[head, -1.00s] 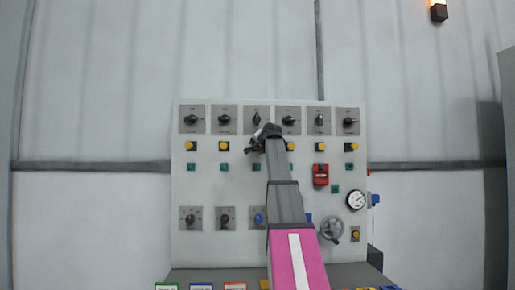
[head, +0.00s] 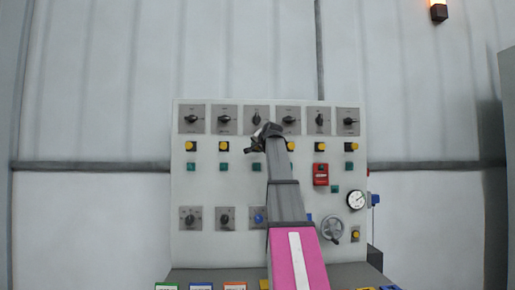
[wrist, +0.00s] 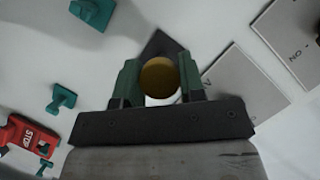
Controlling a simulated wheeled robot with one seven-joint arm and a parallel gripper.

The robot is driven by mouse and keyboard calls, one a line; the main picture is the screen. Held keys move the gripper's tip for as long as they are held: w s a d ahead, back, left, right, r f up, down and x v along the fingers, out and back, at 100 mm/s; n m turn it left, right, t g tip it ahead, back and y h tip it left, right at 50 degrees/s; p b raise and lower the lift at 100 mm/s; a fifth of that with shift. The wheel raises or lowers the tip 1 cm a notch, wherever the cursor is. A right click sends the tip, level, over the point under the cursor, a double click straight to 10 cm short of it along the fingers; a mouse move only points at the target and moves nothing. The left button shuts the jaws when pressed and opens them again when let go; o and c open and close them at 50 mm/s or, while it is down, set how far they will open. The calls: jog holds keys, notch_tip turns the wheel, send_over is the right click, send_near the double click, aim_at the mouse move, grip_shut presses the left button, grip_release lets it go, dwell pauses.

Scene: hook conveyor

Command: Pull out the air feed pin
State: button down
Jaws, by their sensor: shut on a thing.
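My gripper (head: 262,138) is in front of the control panel (head: 225,170), at the place of the third knob in the upper row of yellow knobs. In the wrist view, its two green fingers (wrist: 158,82) are shut on a round yellow-brown knob (wrist: 158,75). A pale patch shows just below the knob, and a dark square plate (wrist: 163,44) shows behind it. In the head view, my gripper hides this knob. I see no readable label that tells whether it is the air feed pin.
Rotary switches (head: 257,117) sit just above my gripper. Yellow knobs flank it on the left (head: 223,146) and right (head: 291,146). A red stop unit (head: 320,174), a gauge (head: 356,200) and a handwheel (head: 332,229) are lower right. Teal parts (wrist: 62,99) protrude nearby.

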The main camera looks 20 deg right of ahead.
jog(key=shift+s, duration=0.15)
jog(key=c, duration=0.7)
grip_release()
jog(key=shift+s, duration=0.15)
jog(key=v, duration=1)
jog(key=shift+s, duration=0.35)
